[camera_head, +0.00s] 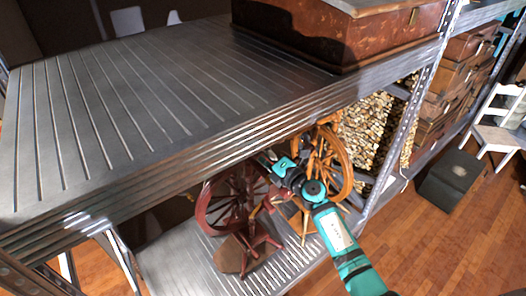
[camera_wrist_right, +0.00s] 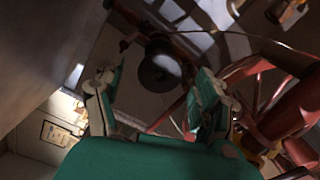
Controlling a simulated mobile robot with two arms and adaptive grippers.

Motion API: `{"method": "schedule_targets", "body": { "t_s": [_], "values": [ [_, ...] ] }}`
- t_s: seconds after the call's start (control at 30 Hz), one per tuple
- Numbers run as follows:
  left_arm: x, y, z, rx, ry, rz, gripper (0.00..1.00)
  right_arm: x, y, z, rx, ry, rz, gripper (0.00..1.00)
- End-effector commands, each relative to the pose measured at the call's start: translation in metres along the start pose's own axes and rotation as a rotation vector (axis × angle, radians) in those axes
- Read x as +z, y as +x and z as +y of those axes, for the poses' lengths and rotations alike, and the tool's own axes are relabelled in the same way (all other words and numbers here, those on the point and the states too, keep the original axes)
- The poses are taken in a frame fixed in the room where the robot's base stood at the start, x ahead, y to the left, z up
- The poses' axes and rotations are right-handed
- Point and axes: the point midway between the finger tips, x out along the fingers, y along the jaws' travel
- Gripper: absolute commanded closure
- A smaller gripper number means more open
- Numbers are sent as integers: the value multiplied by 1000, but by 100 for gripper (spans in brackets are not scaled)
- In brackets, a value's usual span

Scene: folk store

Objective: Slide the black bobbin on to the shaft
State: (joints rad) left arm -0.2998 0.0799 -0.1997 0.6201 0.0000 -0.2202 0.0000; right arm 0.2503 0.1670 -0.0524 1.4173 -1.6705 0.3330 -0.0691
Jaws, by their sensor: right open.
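A dark round piece that looks like the black bobbin (camera_wrist_right: 160,72) shows in the right wrist view, beyond the fingertips and between them in the picture. My right gripper (camera_wrist_right: 159,82) is open and nothing is clasped in it. In the head view my right gripper (camera_head: 272,161) reaches under the upper shelf, above the dark red spinning wheel (camera_head: 211,208). I cannot pick out the bobbin in the head view. Red wooden parts (camera_wrist_right: 300,112) fill the right of the wrist view. I cannot tell which part is the shaft. My left gripper is out of view.
The metal upper shelf (camera_head: 120,95) has its front edge close above my right gripper. An orange wooden spinning wheel (camera_head: 343,165) stands just right of it on the lower shelf (camera_head: 185,262). Stacked firewood (camera_head: 372,125) is behind. A dark box (camera_head: 452,180) stands on the floor.

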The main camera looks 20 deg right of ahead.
Motion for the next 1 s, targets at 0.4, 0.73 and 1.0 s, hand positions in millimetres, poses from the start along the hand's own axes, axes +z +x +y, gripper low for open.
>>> {"method": "schedule_targets", "body": {
  "t_s": [0.4,0.73,1.0],
  "values": [
    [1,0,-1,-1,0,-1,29,0,-50,-2,-4,-2,1,28],
    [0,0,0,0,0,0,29,0,-109,-1,-1,0,0,28],
    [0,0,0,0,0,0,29,0,-120,0,0,-1,0,28]
  ]
}}
